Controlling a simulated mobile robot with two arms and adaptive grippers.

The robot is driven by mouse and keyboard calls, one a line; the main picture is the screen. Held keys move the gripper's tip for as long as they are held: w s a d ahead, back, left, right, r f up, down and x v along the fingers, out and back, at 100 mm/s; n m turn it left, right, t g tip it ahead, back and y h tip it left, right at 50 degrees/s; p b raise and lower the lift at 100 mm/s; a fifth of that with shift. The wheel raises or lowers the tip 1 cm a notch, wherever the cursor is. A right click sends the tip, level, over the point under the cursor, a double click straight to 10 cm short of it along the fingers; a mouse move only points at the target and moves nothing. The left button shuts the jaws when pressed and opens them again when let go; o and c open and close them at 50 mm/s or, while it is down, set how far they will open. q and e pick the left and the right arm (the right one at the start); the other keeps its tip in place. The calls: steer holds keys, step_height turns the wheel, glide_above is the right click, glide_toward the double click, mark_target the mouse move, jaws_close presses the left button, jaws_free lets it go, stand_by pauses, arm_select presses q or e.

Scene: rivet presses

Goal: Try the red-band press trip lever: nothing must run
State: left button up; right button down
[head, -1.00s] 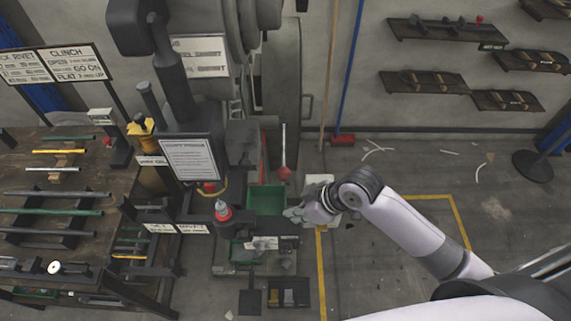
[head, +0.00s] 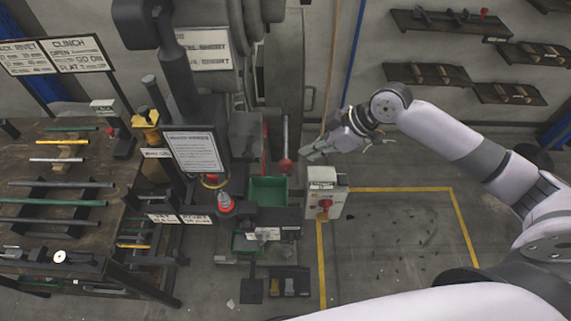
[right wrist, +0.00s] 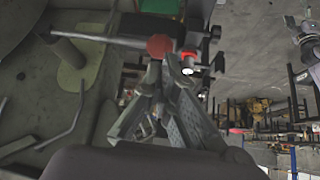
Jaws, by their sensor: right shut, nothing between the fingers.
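The trip lever (head: 285,140) is a thin upright rod with a red ball at its lower end, on the right side of the large grey press (head: 195,100). A red band (head: 225,206) circles the press's tool in front. My right gripper (head: 309,153) is shut and empty, its tips close to the right of the red ball. In the right wrist view the red ball (right wrist: 160,46) lies just beyond the fingertips (right wrist: 165,68); whether they touch cannot be told. My left gripper is out of view.
A pale control box (head: 324,197) with a red knob stands right of the green bin (head: 267,191). A workbench (head: 50,170) with rods is at left. Wall shelves (head: 465,25) hang at upper right. Floor inside the yellow lines is mostly clear.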

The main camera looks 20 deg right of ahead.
mark_target(291, 164)
steer(key=b+x, duration=0.5)
steer(key=x, duration=0.1)
steer(key=shift+d, duration=0.1)
steer(key=shift+a+f+b, duration=0.3)
steer(key=shift+f+b, duration=0.05)
steer(key=shift+f, duration=0.05)
steer(key=shift+f, duration=0.1)
step_height(291, 164, down, 4)
steer(key=shift+f+b, duration=0.15)
steer(key=shift+b, duration=0.8)
